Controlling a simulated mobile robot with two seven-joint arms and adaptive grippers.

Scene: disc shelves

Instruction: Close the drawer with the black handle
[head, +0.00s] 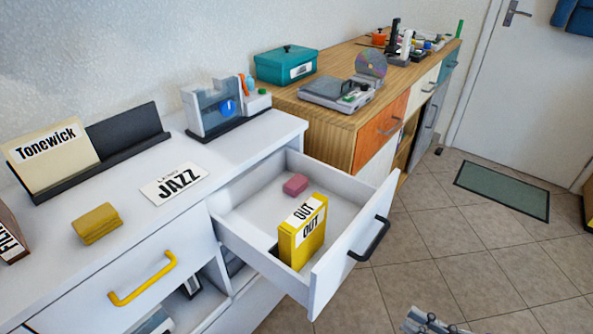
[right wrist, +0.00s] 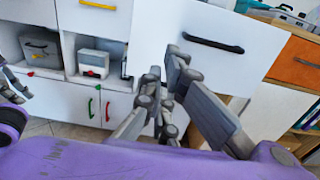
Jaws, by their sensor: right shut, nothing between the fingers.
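The white drawer (head: 333,273) with the black handle (head: 371,240) stands pulled out of the white cabinet. In it are a yellow box labelled OUT (head: 303,236) and a pink block (head: 295,185). The right wrist view shows the drawer front (right wrist: 228,66) and its dark handle (right wrist: 213,43) beyond my fingers. My right gripper (right wrist: 165,96) is shut and empty, below and in front of the drawer. Only a bit of it (head: 430,322) shows at the bottom edge of the head view. Grey parts, seemingly my left gripper (right wrist: 12,88), show at the left edge of the right wrist view.
The cabinet top (head: 124,219) bears a JAZZ card (head: 173,184), a yellow block (head: 97,223) and a Tonewick card (head: 52,150). A closed drawer with a yellow handle (head: 142,279) is on the left. A wooden cabinet (head: 330,140) stands beyond. Tiled floor (head: 440,250) lies clear on the right.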

